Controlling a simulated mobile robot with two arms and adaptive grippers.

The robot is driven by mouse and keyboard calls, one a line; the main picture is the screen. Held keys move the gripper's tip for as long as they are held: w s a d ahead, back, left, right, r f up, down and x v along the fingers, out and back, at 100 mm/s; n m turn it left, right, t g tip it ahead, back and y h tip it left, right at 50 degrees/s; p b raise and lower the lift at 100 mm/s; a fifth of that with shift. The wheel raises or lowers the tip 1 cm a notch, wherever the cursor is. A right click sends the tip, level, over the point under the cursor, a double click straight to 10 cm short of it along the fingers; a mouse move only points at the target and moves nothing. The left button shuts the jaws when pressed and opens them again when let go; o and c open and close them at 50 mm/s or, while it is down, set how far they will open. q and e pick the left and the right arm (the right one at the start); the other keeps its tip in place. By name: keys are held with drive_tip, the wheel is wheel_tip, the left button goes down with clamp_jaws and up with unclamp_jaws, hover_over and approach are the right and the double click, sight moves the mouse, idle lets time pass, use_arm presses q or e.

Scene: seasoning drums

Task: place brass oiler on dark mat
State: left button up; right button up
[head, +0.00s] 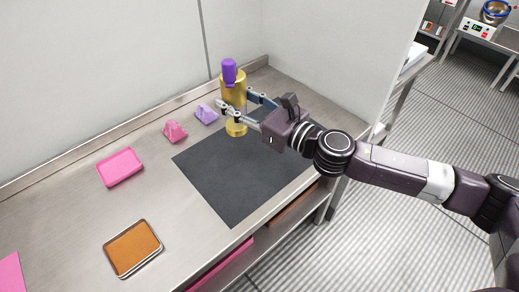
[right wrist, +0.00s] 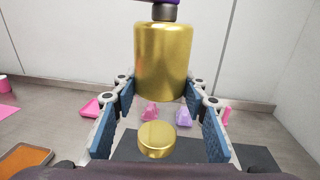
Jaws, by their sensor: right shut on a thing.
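The brass oiler (head: 234,92) is a shiny gold cylinder with a purple top (head: 229,72). My right gripper (head: 229,107) is shut on it, one finger on each side. In the right wrist view the oiler (right wrist: 164,60) is upright between the fingertips (right wrist: 160,85). The dark mat (head: 235,180) lies flat on the steel bench; the oiler shows over its far edge, apparently held above the surface. A smaller gold cylinder (head: 236,129) shows below the oiler, at the mat's far edge; it also shows in the right wrist view (right wrist: 157,139). My left gripper is out of view.
Left of the mat are a pink block (head: 175,131), a purple block (head: 206,114) and a pink tray (head: 120,167). An orange-filled tray (head: 132,248) lies nearer the front. Walls stand behind the bench. Most of the mat's middle and front is bare.

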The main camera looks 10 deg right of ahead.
drive_tip(key=shift+w+d+r, duration=0.1)
drive_tip(key=shift+w+r, duration=0.3)
drive_tip(key=shift+r, duration=0.05)
drive_tip(key=shift+w, duration=0.1)
use_arm(q)
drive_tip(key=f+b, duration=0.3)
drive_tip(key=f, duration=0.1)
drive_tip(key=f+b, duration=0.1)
drive_tip(key=b, duration=0.1)
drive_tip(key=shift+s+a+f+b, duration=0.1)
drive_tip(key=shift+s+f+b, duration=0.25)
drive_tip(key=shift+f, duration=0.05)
use_arm(e)
wheel_tip(320, 180, down, 20)
drive_tip(key=shift+r, duration=0.25)
drive_tip(key=shift+f, duration=0.25)
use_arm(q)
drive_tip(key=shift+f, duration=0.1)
use_arm(e)
drive_tip(key=o, duration=1.5)
drive_tip(key=shift+c, duration=0.2)
